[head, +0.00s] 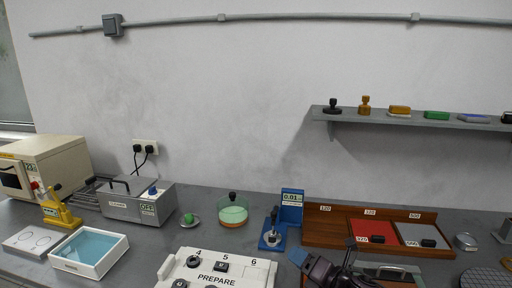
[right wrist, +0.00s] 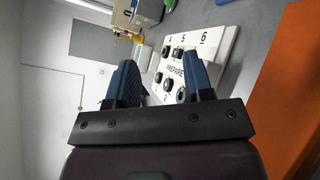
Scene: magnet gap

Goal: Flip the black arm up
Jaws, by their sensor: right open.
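A blue gauge stand (head: 291,207) with a display reading 0.01 stands at the back middle of the bench. On its blue base, a thin upright part with a black top (head: 274,212) rises; I cannot tell for sure whether this is the black arm. My right gripper (head: 322,255) is at the bottom of the head view, to the right of and nearer than the blue base, apart from it. In the right wrist view its two blue fingers (right wrist: 160,84) are spread, with nothing between them. My left gripper is not in view.
The white PREPARE board (head: 217,270) with numbered black pieces lies left of my right gripper; it also shows in the right wrist view (right wrist: 212,48). A wooden tray (head: 318,228) stands behind it. A green-liquid dish (head: 233,212) sits left of the gauge.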

